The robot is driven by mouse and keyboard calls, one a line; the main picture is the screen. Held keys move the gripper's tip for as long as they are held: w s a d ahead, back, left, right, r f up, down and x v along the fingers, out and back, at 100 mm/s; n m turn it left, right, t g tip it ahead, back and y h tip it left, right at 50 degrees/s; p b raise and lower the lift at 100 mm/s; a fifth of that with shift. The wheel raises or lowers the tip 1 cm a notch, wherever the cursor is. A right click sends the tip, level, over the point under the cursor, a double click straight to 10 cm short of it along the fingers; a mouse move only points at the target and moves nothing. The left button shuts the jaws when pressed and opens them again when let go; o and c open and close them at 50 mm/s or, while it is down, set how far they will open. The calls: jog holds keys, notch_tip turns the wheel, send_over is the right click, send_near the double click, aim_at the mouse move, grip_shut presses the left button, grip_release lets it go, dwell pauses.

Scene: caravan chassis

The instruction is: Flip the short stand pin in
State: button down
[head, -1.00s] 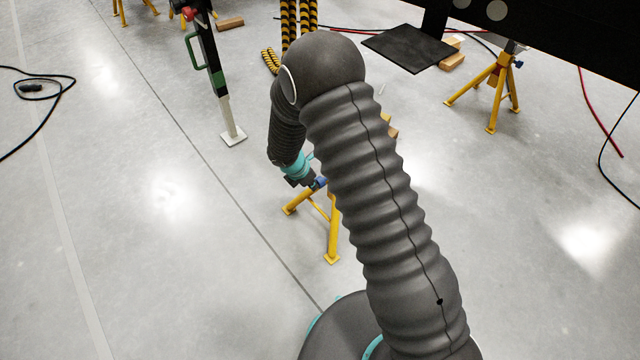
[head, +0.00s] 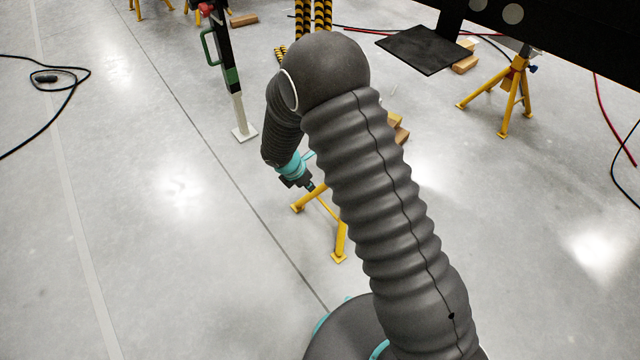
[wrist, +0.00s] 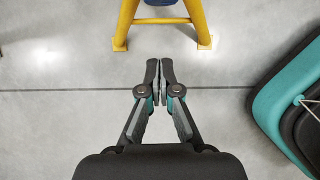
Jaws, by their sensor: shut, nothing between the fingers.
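A short yellow stand (head: 339,238) is on the floor beside my arm, its upper part largely hidden behind the arm in the head view. Its yellow legs and feet show at the top of the wrist view (wrist: 125,24). A small blue part (wrist: 160,2) between the legs there is cut off by the frame edge; I cannot tell its position as a pin. My gripper (head: 311,187) is close to the stand in the head view. In the wrist view my gripper (wrist: 160,64) has its fingertips together, empty, over bare floor, apart from the legs.
A taller yellow stand (head: 505,90) with a blue pin (head: 533,69) is under the dark chassis beam (head: 580,45). A dark post with a white foot (head: 243,131) is behind my gripper. Black cable (head: 70,98) lies at left. The floor on the left is mostly clear.

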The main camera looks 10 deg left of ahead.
jog(key=v, duration=0.7)
jog(key=shift+d+r, duration=0.25)
jog(key=shift+r, duration=0.1)
